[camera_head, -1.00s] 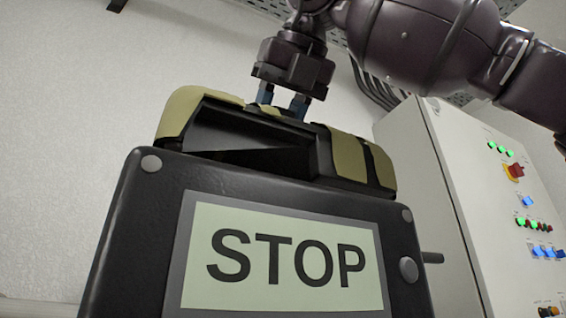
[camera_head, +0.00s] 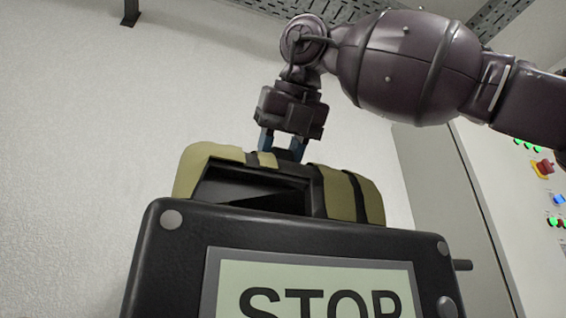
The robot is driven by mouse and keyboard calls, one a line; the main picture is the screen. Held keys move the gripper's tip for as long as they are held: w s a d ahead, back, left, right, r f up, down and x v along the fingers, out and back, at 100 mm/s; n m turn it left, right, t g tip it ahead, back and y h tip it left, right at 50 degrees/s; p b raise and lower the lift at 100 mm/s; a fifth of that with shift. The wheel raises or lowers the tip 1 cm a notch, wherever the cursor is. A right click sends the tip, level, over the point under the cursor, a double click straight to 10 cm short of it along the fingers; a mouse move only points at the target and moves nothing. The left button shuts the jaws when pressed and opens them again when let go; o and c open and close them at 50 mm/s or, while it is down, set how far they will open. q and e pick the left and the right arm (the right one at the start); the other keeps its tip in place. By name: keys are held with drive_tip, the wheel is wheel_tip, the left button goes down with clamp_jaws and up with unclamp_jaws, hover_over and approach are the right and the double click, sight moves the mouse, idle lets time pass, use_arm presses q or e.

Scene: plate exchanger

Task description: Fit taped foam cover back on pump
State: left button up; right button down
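The foam cover (camera_head: 341,196) is a yellow-green, block-like shell with black tape bands and a dark hollow facing me. It shows above and behind a black STOP panel, which hides its lower edge. My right gripper (camera_head: 282,151) comes down from above, its two blue fingers on either side of a dark part at the cover's top. It appears shut on the cover. Contact between the fingers and that part is hard to see. I cannot make out the pump; anything below the cover is hidden. My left gripper is out of view.
The black panel with a pale STOP display (camera_head: 315,286) fills the lower foreground. A grey cabinet (camera_head: 450,190) with lit buttons and a red knob (camera_head: 543,167) stands at right. A bare white wall (camera_head: 90,150) is behind, with free room at left.

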sight(264, 200)
drive_tip(key=shift+w+a+r+p, duration=0.1)
drive_tip(key=shift+w+a+p, duration=0.1)
drive_tip(key=shift+w+p, duration=0.3)
drive_tip(key=shift+w+a+f+p, duration=0.1)
drive_tip(key=shift+w+a+p, duration=0.1)
drive_tip(key=shift+w, duration=0.55)
drive_tip(key=shift+w+a+r+p, duration=0.1)
drive_tip(key=shift+w+a+p, duration=0.15)
drive_tip(key=shift+w, duration=0.35)
drive_tip(key=shift+w+a+p, duration=0.2)
drive_tip(key=shift+w+p, duration=0.25)
drive_tip(key=shift+w, duration=0.2)
drive_tip(key=shift+w+a+p, duration=0.15)
drive_tip(key=shift+w+p, duration=0.25)
drive_tip(key=shift+w, duration=0.2)
drive_tip(key=shift+s+f, duration=0.1)
drive_tip(key=shift+f, duration=1.4)
drive_tip(key=shift+f+b, duration=0.75)
drive_tip(key=shift+f, duration=0.1)
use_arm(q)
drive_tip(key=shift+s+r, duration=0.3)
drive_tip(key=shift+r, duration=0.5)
